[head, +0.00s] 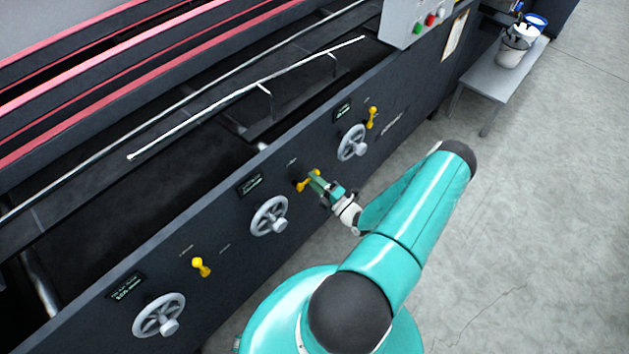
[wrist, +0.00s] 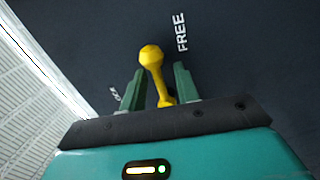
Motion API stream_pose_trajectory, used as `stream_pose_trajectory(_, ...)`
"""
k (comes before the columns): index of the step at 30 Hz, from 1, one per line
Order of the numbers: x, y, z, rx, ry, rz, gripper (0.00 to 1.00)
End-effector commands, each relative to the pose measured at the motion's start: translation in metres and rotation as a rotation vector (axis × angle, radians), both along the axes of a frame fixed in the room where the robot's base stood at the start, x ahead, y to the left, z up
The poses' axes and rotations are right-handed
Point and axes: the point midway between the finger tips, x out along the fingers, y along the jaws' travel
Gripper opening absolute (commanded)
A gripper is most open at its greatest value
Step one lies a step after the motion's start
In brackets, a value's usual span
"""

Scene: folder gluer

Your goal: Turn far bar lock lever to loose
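Three yellow levers show on the dark machine side in the head view: a near one (head: 201,267), a middle one (head: 302,186) and a far one (head: 372,117). My gripper (head: 315,183) is at the middle lever. In the wrist view the yellow lever (wrist: 151,57), with a round knob, stands between the two green fingers of my gripper (wrist: 160,80). The fingers are apart, with a gap visible on the right side of the lever. White lettering "FREE" (wrist: 181,31) is right of the lever. Another marking at left is partly hidden. The plates' wording is too small to read.
Grey handwheels (head: 269,216) stick out beside the levers, another one (head: 352,143) farther along. A control box (head: 413,20) with buttons is at the top. A grey bench (head: 498,82) with a bucket (head: 517,45) stands at upper right. The floor on the right is clear.

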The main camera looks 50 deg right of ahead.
Motion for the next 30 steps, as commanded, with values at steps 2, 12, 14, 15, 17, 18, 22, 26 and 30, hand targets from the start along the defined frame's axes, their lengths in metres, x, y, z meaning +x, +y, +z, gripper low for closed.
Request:
stream_pose_trajectory(2, 0.000, 0.000, 0.001, -0.001, -0.001, 0.001, 0.32)
stream_pose_trajectory(12, -0.008, 0.000, -0.001, -0.003, -0.003, 0.000, 0.32)
stream_pose_trajectory(14, -0.015, -0.001, -0.002, -0.003, -0.002, 0.000, 0.32)
stream_pose_trajectory(15, -0.022, -0.001, -0.004, -0.003, -0.001, -0.002, 0.32)
stream_pose_trajectory(17, -0.034, -0.002, -0.006, -0.003, -0.002, -0.002, 0.32)
stream_pose_trajectory(18, -0.042, -0.002, -0.008, -0.003, -0.001, -0.002, 0.32)
stream_pose_trajectory(22, -0.071, -0.002, -0.014, -0.002, -0.001, -0.001, 0.32)
stream_pose_trajectory(26, -0.099, -0.003, -0.019, -0.002, -0.001, -0.001, 0.32)
stream_pose_trajectory(30, -0.121, -0.003, -0.023, -0.002, -0.002, 0.000, 0.32)
